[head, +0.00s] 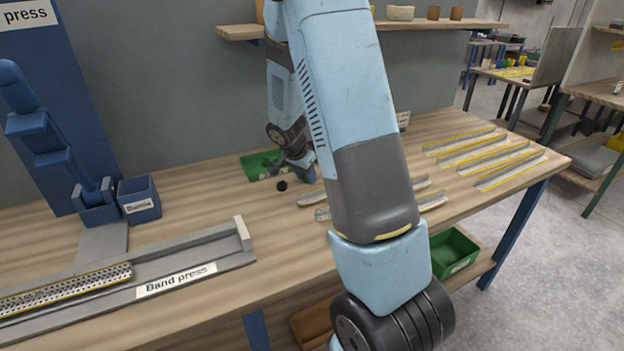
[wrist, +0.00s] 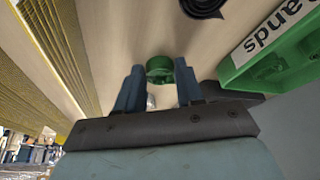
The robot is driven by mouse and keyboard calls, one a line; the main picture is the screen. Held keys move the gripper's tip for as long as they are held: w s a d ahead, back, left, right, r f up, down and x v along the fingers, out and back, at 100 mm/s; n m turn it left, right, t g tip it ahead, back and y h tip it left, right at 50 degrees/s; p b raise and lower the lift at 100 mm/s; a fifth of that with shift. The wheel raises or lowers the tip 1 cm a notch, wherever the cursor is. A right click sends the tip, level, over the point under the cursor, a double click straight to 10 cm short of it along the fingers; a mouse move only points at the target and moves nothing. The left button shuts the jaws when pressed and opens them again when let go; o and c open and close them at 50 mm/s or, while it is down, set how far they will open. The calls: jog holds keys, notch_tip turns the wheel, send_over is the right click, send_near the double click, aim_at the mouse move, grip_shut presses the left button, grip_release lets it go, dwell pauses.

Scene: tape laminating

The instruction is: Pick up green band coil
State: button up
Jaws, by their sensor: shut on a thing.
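The green band coil (wrist: 159,72) shows in the wrist view as a small green ring between the two blue-grey fingers of my gripper (wrist: 159,68). The fingers are closed on it from both sides. In the head view my gripper (head: 294,168) is low over the back of the workbench, beside the green bin (head: 250,172). I cannot make out the green coil in the head view; the gripper and arm cover that spot.
A black coil (head: 282,186) lies near the bin; it also shows in the wrist view (wrist: 203,6). The bin labelled "Bands" (wrist: 258,62) is close at right there. Metal strips with yellow edges (head: 490,157) lie on the bench (head: 200,190). The band press (head: 180,267) stands front left.

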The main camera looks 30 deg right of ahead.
jog(key=shift+c, duration=1.3)
